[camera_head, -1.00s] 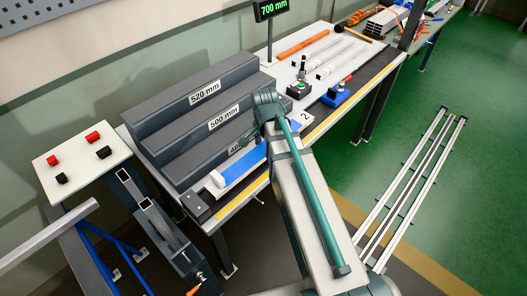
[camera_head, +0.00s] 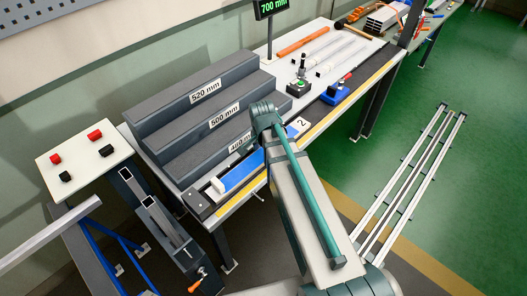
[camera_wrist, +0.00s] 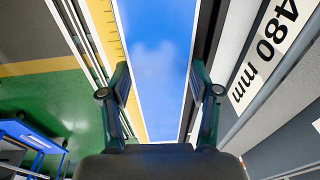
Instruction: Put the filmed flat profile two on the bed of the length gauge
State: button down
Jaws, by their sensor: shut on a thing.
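The filmed flat profile two (camera_head: 241,172) is a long bar with blue film, a white near end and a "2" label. It lies lengthwise over the dark bed (camera_head: 369,77) of the length gauge, beside the yellow scale; whether it touches the bed is unclear. The gauge's dark end block (camera_head: 196,201) stands just beyond the white end. In the wrist view my gripper (camera_wrist: 161,85) has one finger on each side of the blue profile (camera_wrist: 156,35), shut on it. In the head view my arm hides the fingers and the profile's middle.
Grey steps (camera_head: 205,95) marked 520, 500 and 480 mm stand close behind the bed. A blue device (camera_head: 336,93) with a red handle and a green-button box (camera_head: 299,88) sit farther along the table. The gauge display (camera_head: 272,7) reads 700 mm.

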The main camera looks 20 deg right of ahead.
aim_at(263, 157)
jog(key=shift+c, duration=1.2)
grip_release()
jog(key=shift+f, duration=0.1)
jog(key=shift+r, duration=0.2)
notch_tip(263, 157, up, 12)
jog(key=s+b, duration=0.1)
jog(key=b, duration=0.1)
jog(key=shift+s+a, duration=0.2)
jog(key=shift+a, duration=0.1)
jog(key=shift+f, duration=0.15)
